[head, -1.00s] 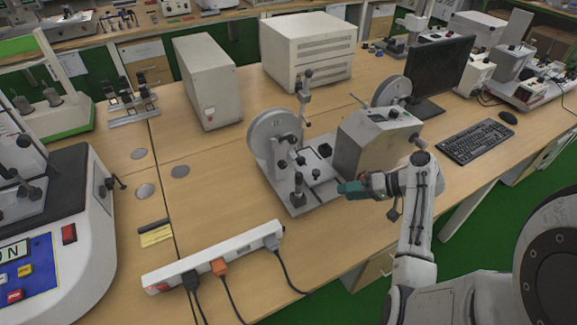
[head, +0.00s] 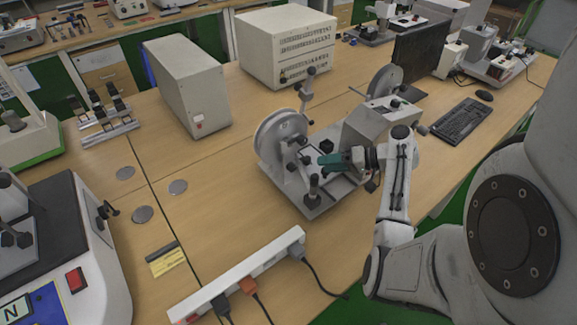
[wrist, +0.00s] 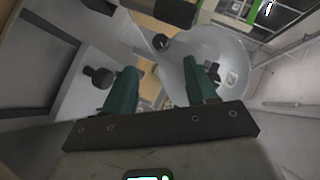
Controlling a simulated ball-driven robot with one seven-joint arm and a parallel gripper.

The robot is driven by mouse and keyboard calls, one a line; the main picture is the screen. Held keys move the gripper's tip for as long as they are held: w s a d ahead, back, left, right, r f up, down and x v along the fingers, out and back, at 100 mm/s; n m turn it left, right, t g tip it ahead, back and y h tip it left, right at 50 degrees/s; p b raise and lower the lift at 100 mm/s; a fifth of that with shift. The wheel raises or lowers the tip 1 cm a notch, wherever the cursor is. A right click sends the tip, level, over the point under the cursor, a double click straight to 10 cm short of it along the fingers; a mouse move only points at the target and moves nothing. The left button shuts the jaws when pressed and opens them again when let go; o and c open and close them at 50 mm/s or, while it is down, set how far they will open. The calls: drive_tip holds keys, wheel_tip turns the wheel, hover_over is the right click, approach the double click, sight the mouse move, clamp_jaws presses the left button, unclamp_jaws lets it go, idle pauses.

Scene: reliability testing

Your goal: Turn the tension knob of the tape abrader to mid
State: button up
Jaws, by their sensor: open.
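The tape abrader (head: 310,205) stands on the wooden bench in the middle of the head view, with a grey reel disc (head: 270,140) on its left and another reel behind its grey box (head: 375,125). Several small black knobs sit on it; I cannot tell which is the tension knob. My gripper (head: 325,160) has green fingers and is over the abrader's base, in front of the box. In the wrist view my gripper (wrist: 160,88) is open with nothing between the fingers. A black knob (wrist: 98,76) is beside the left finger, and a dark knob (wrist: 212,72) shows beyond the right finger, before the disc.
A white power strip (head: 245,275) with cables lies in front of the abrader. A monitor (head: 420,60) and keyboard (head: 460,121) are at right. Two pale boxes stand behind. Bench left of the abrader is mostly clear.

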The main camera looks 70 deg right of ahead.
sight(294, 169)
drive_tip(key=p+x, duration=0.1)
drive_tip(key=x, duration=0.9)
drive_tip(key=shift+w+a+p, duration=0.1)
drive_tip(key=shift+p, duration=0.2)
drive_tip(key=shift+c, duration=0.5)
drive_tip(key=c, duration=1)
drive_tip(key=shift+o, duration=0.2)
drive_tip(key=shift+f+t+y+b, duration=0.3)
drive_tip(key=shift+b, duration=0.5)
drive_tip(key=shift+m+t+b, duration=0.3)
drive_tip(key=shift+m+b, duration=0.05)
drive_tip(key=shift+m, duration=0.15)
drive_tip(key=shift+r+m+t+y, duration=0.15)
drive_tip(key=shift+m+t+y, duration=0.15)
drive_tip(key=shift+y, duration=0.1)
